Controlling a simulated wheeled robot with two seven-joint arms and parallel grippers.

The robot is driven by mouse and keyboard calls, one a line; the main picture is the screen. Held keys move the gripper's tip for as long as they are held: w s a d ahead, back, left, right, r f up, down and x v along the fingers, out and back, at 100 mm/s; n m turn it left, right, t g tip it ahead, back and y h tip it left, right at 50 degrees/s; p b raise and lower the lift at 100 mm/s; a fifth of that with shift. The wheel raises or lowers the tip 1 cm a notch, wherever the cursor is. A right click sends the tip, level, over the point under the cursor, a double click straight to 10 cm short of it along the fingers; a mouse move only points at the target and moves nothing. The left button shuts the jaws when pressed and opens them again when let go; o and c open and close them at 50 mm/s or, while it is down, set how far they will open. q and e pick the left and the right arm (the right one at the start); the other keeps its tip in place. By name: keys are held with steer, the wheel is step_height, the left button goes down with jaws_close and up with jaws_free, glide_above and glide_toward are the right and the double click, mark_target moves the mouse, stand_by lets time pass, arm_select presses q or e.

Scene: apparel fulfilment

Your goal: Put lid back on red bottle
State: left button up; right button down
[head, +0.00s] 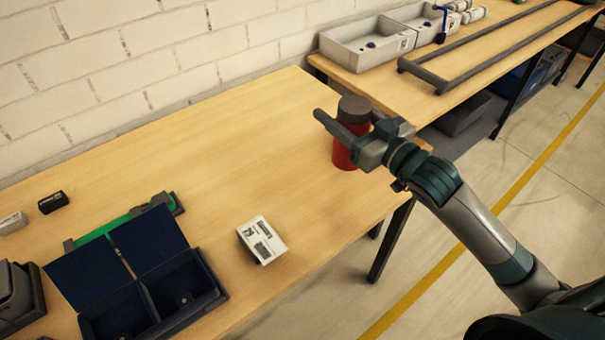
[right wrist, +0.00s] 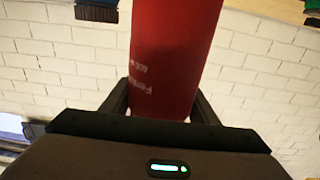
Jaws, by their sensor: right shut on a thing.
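The red bottle (head: 343,155) stands upright near the right end of the near table, with its dark brown lid (head: 355,108) at its top. I cannot tell whether the lid is fully seated, as my gripper hides the joint. My right gripper (head: 347,114) reaches in from the right and is shut on the bottle, one finger on each side. The bottle's red side (right wrist: 172,60) fills the middle of the right wrist view between the fingers, with pale lettering on it. The lid does not show in that view. My left gripper is not in view.
A white labelled box (head: 262,240) lies near the table's front edge. An open dark blue case (head: 150,290) and a green item (head: 125,220) are at the left. Grey bins (head: 365,55) stand on the farther table. The near table's middle is clear.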

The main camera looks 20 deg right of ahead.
steer(key=w+a+f+p, duration=0.2)
steer(key=w+a+f, duration=0.6)
steer(key=f, duration=0.3)
steer(key=shift+w, duration=0.3)
steer(key=c, duration=1)
jaws_free()
steer(key=shift+f, duration=0.15)
steer(key=shift+c, duration=0.2)
steer(key=o, duration=0.3)
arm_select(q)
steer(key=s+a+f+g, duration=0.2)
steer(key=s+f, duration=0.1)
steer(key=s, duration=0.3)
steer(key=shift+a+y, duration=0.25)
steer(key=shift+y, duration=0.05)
arm_select(e)
steer(key=shift+o, duration=0.2)
